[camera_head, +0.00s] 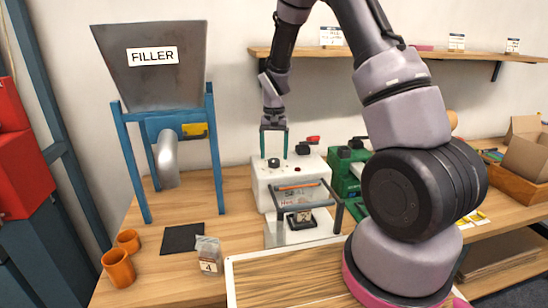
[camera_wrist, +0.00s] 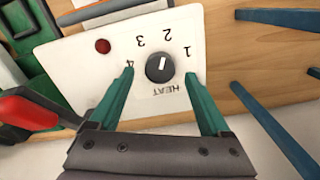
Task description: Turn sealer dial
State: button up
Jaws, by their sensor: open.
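The white sealer (camera_head: 262,183) stands on the wooden bench, with its top panel (camera_wrist: 215,30) filling the middle of the wrist view. Its black dial (camera_wrist: 160,68) has a white mark pointing roughly toward the 2, with the numerals 1 to 4 around it and HEAT printed beside it. The dial also shows in the head view (camera_head: 274,162). My gripper (camera_wrist: 160,76) is open, with one green finger on each side of the dial and gaps visible between. In the head view my gripper (camera_head: 274,156) points down over the dial. Finger height against the knob is hard to tell.
A red lamp (camera_wrist: 102,46) and a red-ended lever (camera_wrist: 30,108) are beside the dial. A green machine (camera_head: 343,172) stands right of the sealer. The filler (camera_head: 155,75) on its blue frame is at left. A clear bag (camera_head: 208,255) and orange cups (camera_head: 118,267) are in front.

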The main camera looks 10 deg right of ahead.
aim_at(274, 160)
notch_tip(274, 160, up, 9)
jog(key=shift+f, duration=0.15)
jog(key=s+d+r+t+y, duration=0.1)
jog(key=s+d+r+t, duration=0.1)
jog(key=s+r, duration=0.45)
jog(key=s+d+r+t, duration=0.15)
jog(key=s+r, duration=0.25)
jog(key=r, duration=0.6)
jog(key=s+d+r+t, duration=0.1)
jog(key=s+r+t, duration=0.1)
jog(key=s, duration=0.6)
jog(key=s+d+r+t+y, duration=0.1)
jog(key=s+r, duration=0.3)
jog(key=s, duration=0.4)
jog(key=shift+d+r+m+t, duration=0.2)
jog(key=shift+r+m+t, duration=0.15)
jog(key=shift+m, duration=0.05)
